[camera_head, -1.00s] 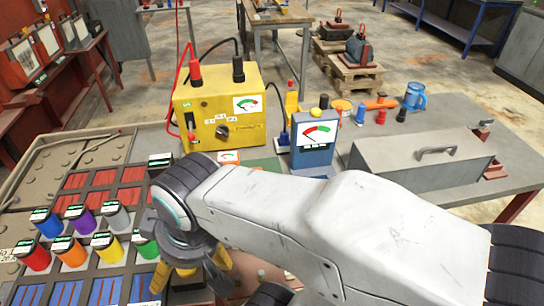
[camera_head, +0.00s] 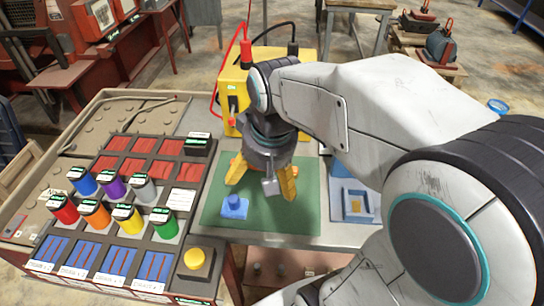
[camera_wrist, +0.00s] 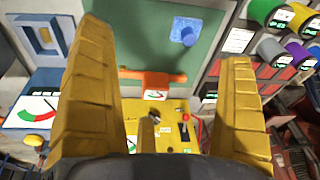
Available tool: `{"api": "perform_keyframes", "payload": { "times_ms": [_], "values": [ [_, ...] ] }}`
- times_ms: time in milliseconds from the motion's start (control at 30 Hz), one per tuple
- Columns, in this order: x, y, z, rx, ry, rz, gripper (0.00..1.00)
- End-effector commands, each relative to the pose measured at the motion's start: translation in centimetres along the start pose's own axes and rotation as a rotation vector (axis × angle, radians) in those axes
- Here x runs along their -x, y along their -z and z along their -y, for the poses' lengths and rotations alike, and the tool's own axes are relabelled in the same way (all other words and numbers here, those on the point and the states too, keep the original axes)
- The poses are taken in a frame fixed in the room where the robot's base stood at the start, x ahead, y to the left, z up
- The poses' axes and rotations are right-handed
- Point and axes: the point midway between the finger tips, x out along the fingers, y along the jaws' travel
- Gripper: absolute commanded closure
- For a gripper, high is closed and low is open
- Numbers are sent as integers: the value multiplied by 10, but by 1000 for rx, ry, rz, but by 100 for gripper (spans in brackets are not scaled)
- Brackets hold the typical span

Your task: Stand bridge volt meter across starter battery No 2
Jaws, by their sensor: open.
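An orange bar with a small dial box (camera_wrist: 155,86), which looks like the bridge volt meter, lies at the far edge of the green mat (camera_head: 216,190). In the head view my gripper mostly hides it. My gripper (camera_head: 262,180) points down over the mat, open and empty. In the wrist view the meter shows between its two yellow fingers (camera_wrist: 168,50), apart from them. The battery board (camera_head: 120,176) stands to the left, with red panels, blue panels and coloured cylinders. Its small labels are too blurred to tell which is No 2.
A blue knobbed block (camera_head: 235,207) lies on the mat. A blue square holder (camera_head: 357,205) is to the right. Behind is a yellow tester (camera_head: 236,82) with red and black leads. A blue dial meter (camera_wrist: 38,105) stands nearby. A yellow button (camera_head: 195,258) is on the board's corner.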

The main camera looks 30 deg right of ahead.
Motion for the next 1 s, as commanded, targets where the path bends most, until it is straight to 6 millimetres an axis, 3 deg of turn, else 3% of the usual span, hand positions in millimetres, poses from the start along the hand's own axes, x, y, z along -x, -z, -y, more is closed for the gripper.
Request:
{"api": "perform_keyframes", "payload": {
  "times_ms": [267,400,600,800,1000],
  "values": [
    [-27,64,-7,-133,-21,70,3],
    [-55,103,-16,-227,-37,113,3],
    [-101,144,-31,-345,-58,166,3],
    [-138,165,-44,-424,-74,201,3],
    [-157,172,-50,-461,-82,217,3]
  ]
}}
